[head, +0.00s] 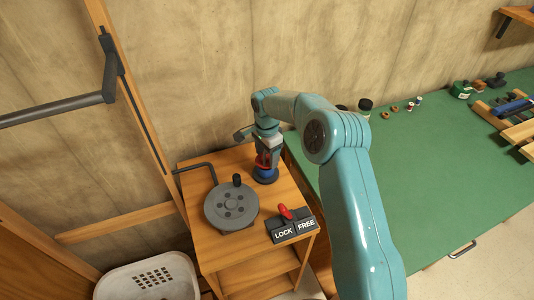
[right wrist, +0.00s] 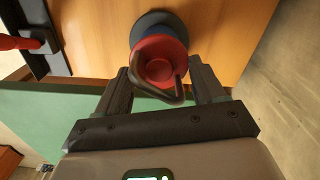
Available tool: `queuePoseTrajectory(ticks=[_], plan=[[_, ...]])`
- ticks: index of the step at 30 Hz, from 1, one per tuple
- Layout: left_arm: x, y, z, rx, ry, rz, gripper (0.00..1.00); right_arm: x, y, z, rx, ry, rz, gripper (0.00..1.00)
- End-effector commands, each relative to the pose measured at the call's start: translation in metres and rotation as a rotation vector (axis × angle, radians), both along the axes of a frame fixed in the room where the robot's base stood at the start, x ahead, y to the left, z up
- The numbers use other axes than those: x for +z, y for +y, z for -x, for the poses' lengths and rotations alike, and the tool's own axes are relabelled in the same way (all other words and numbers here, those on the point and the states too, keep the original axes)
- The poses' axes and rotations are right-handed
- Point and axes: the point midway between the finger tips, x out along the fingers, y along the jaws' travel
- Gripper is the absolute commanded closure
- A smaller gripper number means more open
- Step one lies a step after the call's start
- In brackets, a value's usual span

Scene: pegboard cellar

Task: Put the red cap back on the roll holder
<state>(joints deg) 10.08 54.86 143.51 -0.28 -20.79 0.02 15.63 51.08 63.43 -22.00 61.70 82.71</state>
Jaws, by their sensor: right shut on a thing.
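The red cap (head: 262,160) is in my right gripper (head: 265,153), above the blue roll holder (head: 265,175) at the back right of the wooden stand. In the right wrist view the red cap (right wrist: 158,66), a round cup with a dark loop, lies between the two fingers. Behind it show a blue rim and the dark round base of the roll holder (right wrist: 149,20). The cap overlaps the blue part; I cannot tell whether they touch. My left gripper is not in view.
A grey wheel (head: 231,207) with a knob and a LOCK/FREE block (head: 292,230) with a red lever stand on the wooden stand (head: 200,172). A bent dark bar (head: 195,166) sits at its left. A green bench (head: 440,150) with small items lies right. A white basket (head: 150,280) stands below.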

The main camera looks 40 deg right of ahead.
Motion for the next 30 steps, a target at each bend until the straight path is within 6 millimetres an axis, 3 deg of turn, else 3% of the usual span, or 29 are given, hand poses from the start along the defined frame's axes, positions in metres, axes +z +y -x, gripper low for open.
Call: queuePoseTrajectory(ticks=[14, 15, 17, 30], plan=[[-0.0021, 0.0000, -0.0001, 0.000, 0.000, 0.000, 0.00, -0.0018, 0.0001, 0.0000, 0.000, 0.000, 0.000, 0.60], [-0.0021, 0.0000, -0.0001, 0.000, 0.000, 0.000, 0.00, -0.0018, 0.0001, 0.0000, 0.000, 0.000, 0.000, 0.21], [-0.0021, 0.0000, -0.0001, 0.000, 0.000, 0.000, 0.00, -0.0018, 0.0001, 0.0001, 0.000, 0.000, 0.000, 0.02], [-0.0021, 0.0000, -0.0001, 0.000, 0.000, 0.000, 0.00, -0.0019, 0.0001, 0.0001, 0.000, 0.000, 0.000, 0.00]])
